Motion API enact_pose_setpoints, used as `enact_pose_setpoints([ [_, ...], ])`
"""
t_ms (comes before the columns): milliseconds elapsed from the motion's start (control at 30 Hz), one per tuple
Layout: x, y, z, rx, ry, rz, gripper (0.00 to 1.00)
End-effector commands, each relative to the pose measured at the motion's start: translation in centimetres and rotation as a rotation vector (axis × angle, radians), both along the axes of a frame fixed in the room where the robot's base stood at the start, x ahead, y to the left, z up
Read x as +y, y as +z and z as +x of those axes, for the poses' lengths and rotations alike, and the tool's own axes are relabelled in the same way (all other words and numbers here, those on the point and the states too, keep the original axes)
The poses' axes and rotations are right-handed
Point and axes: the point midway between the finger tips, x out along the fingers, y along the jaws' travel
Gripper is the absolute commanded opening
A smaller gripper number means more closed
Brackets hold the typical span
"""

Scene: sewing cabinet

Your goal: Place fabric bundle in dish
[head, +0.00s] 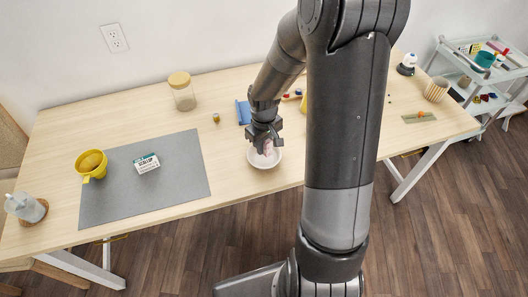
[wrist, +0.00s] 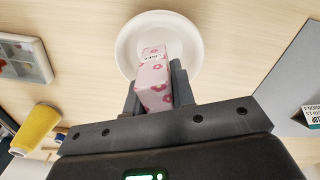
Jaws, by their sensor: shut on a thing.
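The fabric bundle (wrist: 153,82) is a small pink block with darker pink print and a white label. It also shows as a pink bit in the head view (head: 267,147). My gripper (wrist: 158,90) is shut on the bundle, with one finger on each side; it also shows in the head view (head: 266,143). The dish (wrist: 128,43) is a round white bowl, and in the head view its rim (head: 256,164) shows under my gripper. The bundle's far end overlaps the dish in the wrist view. I cannot tell whether the bundle touches the dish.
A grey mat (head: 190,180) lies left of the dish, with a yellow cup (head: 91,165) and a small labelled box (head: 146,163) on it. A lidded jar (head: 183,92) stands behind. A yellow object (wrist: 36,126) and a tray (wrist: 24,58) are near the dish.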

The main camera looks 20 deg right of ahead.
Motion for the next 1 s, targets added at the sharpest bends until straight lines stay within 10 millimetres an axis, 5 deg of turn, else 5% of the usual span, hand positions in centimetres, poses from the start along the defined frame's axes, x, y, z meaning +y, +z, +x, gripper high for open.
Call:
enact_pose_setpoints([
  [367, 0.1, -3.9, 0.0, 0.001, -0.001, 0.001, 0.02],
  [733, 0.0, -4.3, 0.0, 0.000, -0.001, 0.000, 0.02],
  [767, 0.0, -4.3, 0.0, 0.000, -0.001, 0.000, 0.25],
  [1000, 0.0, -4.3, 0.1, -0.001, -0.001, 0.000, 0.44],
])
